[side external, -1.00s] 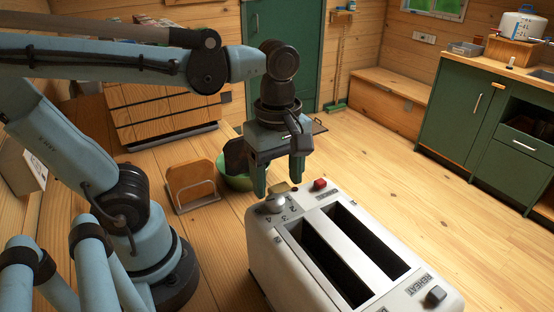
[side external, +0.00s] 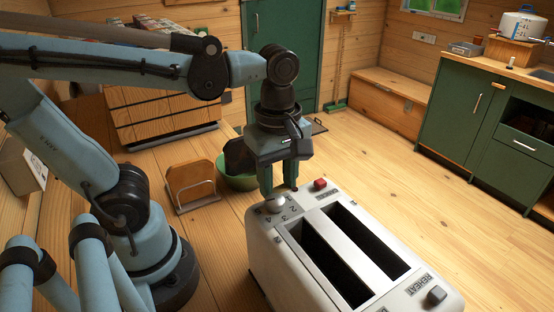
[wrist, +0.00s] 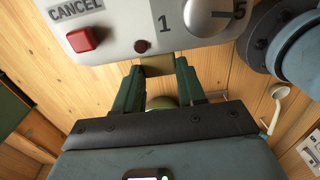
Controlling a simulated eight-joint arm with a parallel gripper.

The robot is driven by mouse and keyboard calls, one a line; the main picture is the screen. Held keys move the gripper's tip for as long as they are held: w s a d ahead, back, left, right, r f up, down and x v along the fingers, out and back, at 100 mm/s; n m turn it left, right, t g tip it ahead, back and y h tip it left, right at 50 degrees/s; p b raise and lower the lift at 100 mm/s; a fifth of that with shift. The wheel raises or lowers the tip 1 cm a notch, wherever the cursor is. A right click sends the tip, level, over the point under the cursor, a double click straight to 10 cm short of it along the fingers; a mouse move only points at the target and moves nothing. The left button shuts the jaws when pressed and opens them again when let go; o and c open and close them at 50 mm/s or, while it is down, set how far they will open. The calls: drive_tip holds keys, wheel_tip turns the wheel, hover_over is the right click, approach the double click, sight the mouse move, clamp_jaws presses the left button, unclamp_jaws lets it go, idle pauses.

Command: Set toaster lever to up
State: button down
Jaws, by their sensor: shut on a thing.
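The white toaster (side external: 268,268) stands on the wooden table with its two empty-looking slots facing up. Its tan lever (wrist: 157,65) juts from the end panel, between the red cancel button (wrist: 83,39) and the numbered dial (wrist: 207,15) in the wrist view. My gripper (side external: 280,192) points down at that end of the toaster. In the wrist view my gripper (wrist: 159,76) is shut on the lever, with one green finger on each side of it. In the side view the fingers hide the lever, and its height along its travel cannot be told.
A reheat button (side external: 436,295) is at the toaster's near end. Open floor (side external: 400,190) lies to the right.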

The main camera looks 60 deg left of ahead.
drive_tip(key=shift+f, duration=0.8)
drive_tip(key=c, duration=0.6)
unclamp_jaws()
drive_tip(key=shift+c, duration=0.2)
wheel_tip(320, 180, up, 12)
drive_tip(key=w+a+f+m+t, duration=0.2)
drive_tip(key=f+m, duration=0.3)
drive_tip(key=m, duration=0.4)
drive_tip(key=w+a+f+m+t, duration=0.2)
drive_tip(key=f+m+t, duration=0.3)
drive_tip(key=m, duration=0.4)
drive_tip(key=shift+x, duration=0.8)
